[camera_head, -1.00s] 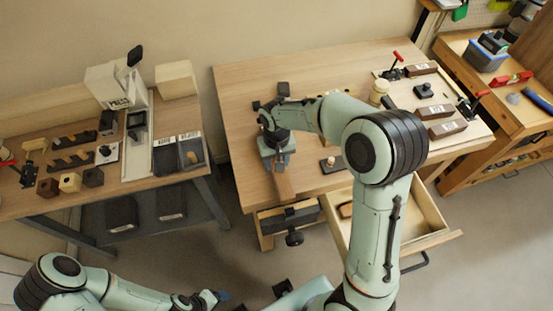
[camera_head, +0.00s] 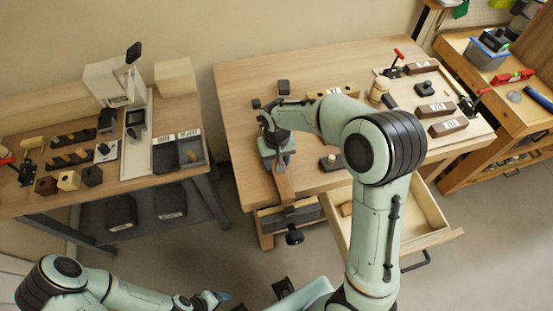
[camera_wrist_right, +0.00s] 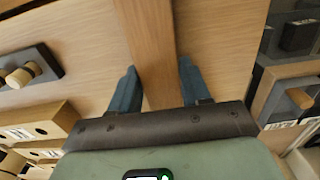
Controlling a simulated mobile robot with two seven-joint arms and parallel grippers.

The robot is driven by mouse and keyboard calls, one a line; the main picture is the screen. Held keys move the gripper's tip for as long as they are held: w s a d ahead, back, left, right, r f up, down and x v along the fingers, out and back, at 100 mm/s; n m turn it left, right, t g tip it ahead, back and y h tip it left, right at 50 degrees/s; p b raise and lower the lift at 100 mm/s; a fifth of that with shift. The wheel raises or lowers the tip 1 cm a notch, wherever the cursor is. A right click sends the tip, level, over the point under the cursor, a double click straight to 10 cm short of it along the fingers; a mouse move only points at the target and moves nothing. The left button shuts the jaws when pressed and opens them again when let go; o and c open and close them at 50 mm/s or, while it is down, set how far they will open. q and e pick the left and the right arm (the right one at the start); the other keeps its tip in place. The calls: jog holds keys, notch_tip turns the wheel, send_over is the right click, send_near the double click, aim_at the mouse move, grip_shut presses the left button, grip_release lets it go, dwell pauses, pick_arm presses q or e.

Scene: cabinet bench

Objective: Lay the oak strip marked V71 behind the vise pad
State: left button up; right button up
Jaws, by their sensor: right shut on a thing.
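My right gripper (camera_head: 277,162) is over the front left of the bench, shut on a brown wooden strip (camera_head: 284,186). The strip points toward the bench's front edge, near the dark vise (camera_head: 290,216). In the right wrist view the strip (camera_wrist_right: 150,50) runs between the two blue fingers (camera_wrist_right: 157,88), close to the wood surface. No mark on it is readable. I cannot tell whether it touches the bench, and the vise pad is not clearly distinguishable. My left gripper (camera_head: 213,298) is low at the bottom of the head view, away from the bench; its fingers are unclear.
An open drawer (camera_head: 432,205) juts from the bench front. A dark block with light knobs (camera_head: 331,163) stands right of my right gripper; a holed wooden block (camera_wrist_right: 38,122) lies behind it. Labelled dark blocks (camera_head: 448,127) lie at right. The bench's back left (camera_head: 240,75) is clear.

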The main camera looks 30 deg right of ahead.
pick_arm(q)
jog(key=shift+s+f+b, duration=0.45)
jog(key=shift+f+b, duration=0.1)
jog(key=shift+f, duration=0.2)
pick_arm(e)
jog(key=shift+f, duration=1)
dwell(0.5)
jog(key=o, duration=1.4)
jog(key=shift+o, duration=0.2)
jog(key=shift+r+p, duration=1.25)
jog(key=shift+r, duration=1)
jog(key=shift+r+p, duration=0.6)
jog(key=shift+r, duration=0.7)
pick_arm(q)
jog(key=w+r, duration=0.2)
jog(key=r, duration=0.1)
jog(key=w+r, duration=0.1)
jog(key=shift+w+r, duration=0.25)
jog(key=shift+r, duration=0.15)
jog(key=shift+s, duration=0.1)
